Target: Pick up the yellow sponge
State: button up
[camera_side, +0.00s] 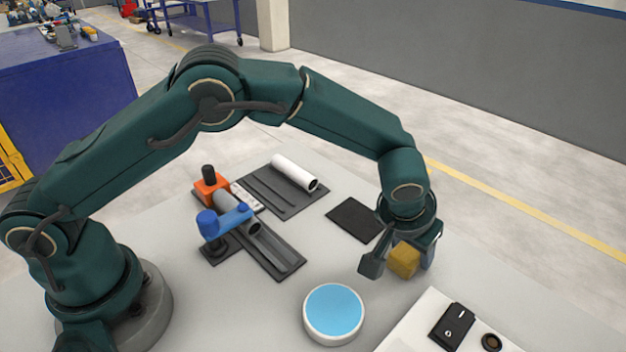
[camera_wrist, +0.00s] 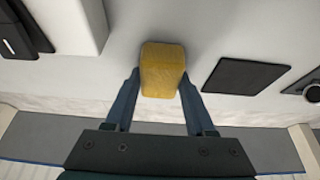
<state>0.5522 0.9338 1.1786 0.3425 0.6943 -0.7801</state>
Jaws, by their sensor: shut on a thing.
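The yellow sponge (camera_side: 403,260) is a small block between the fingers of my gripper (camera_side: 400,262), on the right side of the table in the side view. In the wrist view the sponge (camera_wrist: 162,70) sits between the two finger ends of my gripper (camera_wrist: 160,88). My gripper points down and is shut on the sponge. In the side view a finger hides part of the sponge's right side. I cannot tell for sure whether the sponge touches the table.
A round white dish with a blue top (camera_side: 334,310) stands left of the gripper. A black pad (camera_side: 355,219) lies behind it. A white panel (camera_side: 412,330) with a black switch box (camera_side: 452,325) is in front. Pipe holders (camera_side: 262,245) and a white pipe (camera_side: 294,172) stand further left.

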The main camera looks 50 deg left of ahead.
aim_at(410, 248)
jog(key=shift+r, duration=0.5)
notch_tip(410, 248, up, 4)
jog(key=shift+a+f, duration=0.15)
jog(key=shift+f, duration=0.1)
jog(key=a+r, duration=0.6)
jog(key=a, duration=0.5)
jog(key=shift+a+r, duration=0.2)
jog(key=shift+r, duration=0.05)
